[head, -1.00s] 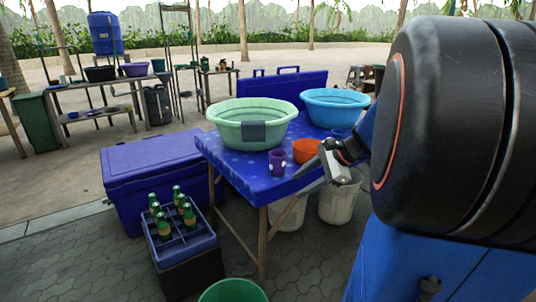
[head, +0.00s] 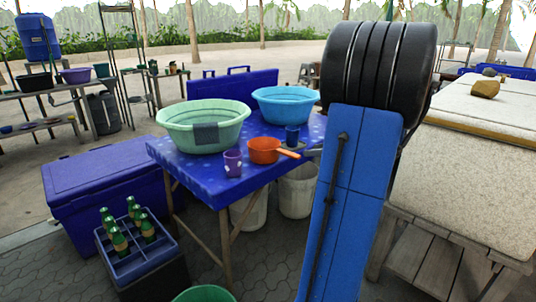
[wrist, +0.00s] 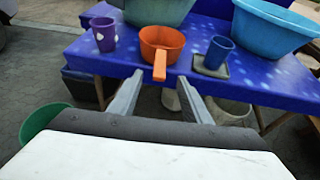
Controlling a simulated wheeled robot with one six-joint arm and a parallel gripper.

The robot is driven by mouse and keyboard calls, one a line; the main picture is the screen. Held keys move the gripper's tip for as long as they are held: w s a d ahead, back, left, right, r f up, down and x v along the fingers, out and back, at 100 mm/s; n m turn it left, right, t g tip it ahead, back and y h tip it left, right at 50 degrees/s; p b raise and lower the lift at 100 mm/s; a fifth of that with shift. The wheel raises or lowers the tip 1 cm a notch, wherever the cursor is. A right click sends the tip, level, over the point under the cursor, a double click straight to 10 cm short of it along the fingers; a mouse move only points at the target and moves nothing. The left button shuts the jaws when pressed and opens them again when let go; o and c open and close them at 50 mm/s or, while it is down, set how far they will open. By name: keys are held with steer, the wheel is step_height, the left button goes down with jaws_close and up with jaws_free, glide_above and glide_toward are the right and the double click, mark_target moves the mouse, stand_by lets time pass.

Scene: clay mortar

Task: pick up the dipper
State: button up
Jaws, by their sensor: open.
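The dipper (head: 266,150) is an orange round cup with a straight handle. It rests on the blue-covered table (head: 212,188) near the front edge. In the wrist view the dipper (wrist: 162,45) lies ahead, with its handle pointing toward me. My gripper (wrist: 160,92) is open and empty there, its two grey fingers spread on either side of the handle's line and apart from it. In the head view my arm hides most of the gripper; only a grey piece (head: 314,153) shows right of the handle.
A purple cup (head: 232,162) stands left of the dipper and a blue cup (head: 292,135) right of it. A green basin (head: 180,132) and a blue basin (head: 285,112) stand behind. A bottle crate (head: 130,262) stands front left. A cream slab (head: 480,175) lies at right.

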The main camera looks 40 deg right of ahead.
mark_target(289, 152)
steer(key=x, duration=1.5)
steer(key=shift+d+f, duration=0.15)
jaws_close()
